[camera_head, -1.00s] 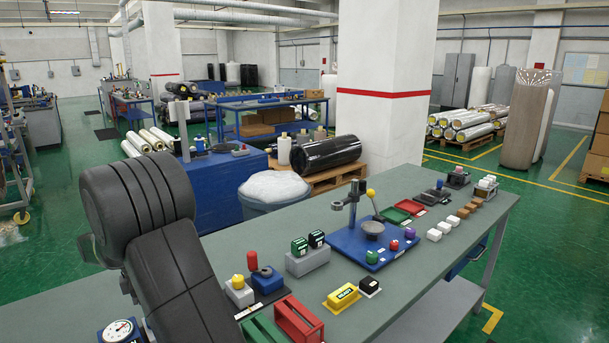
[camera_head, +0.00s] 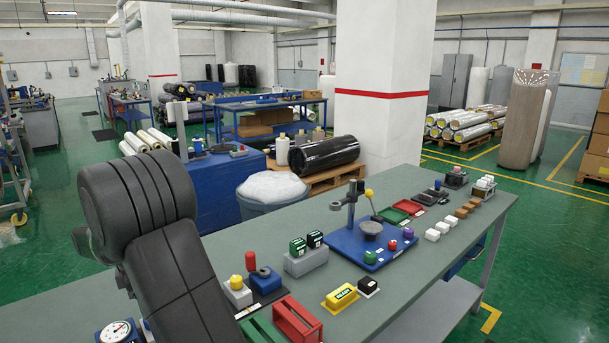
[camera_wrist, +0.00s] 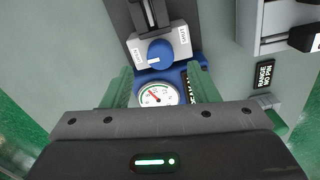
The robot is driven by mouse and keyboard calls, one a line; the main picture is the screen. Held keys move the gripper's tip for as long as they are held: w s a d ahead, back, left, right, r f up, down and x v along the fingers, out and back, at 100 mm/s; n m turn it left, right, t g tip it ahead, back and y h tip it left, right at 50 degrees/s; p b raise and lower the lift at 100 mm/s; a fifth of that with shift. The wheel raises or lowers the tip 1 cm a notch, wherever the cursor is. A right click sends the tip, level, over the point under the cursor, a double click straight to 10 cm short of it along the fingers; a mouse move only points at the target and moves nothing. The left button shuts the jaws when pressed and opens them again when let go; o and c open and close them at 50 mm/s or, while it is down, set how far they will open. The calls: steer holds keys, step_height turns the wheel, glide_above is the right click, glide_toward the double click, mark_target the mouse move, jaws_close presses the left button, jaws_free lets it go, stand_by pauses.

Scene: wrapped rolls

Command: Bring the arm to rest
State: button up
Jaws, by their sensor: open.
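My gripper (camera_wrist: 162,88) shows in the wrist view with its two green fingers spread apart. It is open, with nothing gripped. Between and beyond the fingers is a blue device with a round white dial gauge (camera_wrist: 157,95) and a blue knob (camera_wrist: 160,54) on the grey bench. I cannot tell how far above it the fingers are. In the head view my dark arm is bent at the left, over the bench, and its gripper is out of view. The dial gauge also shows there at the bottom left (camera_head: 117,331), beside my arm.
The bench (camera_head: 222,247) holds a red block (camera_head: 297,318), a yellow block (camera_head: 341,296), a blue stand (camera_head: 362,250) and several small blocks. A grey box-like unit (camera_wrist: 272,25) lies right of the gripper. A bin (camera_head: 268,192) and black roll (camera_head: 325,156) stand behind the bench.

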step_height(320, 180, up, 10)
step_height(320, 180, down, 14)
steer(key=shift+p, duration=0.3)
steer(key=m, duration=1)
steer(key=shift+m+p, duration=0.3)
steer(key=shift+p, duration=0.1)
steer(key=m+p, duration=0.1)
steer(key=m, duration=0.5)
steer(key=m+p, duration=0.1)
steer(key=m, duration=0.4)
stand_by(0.3)
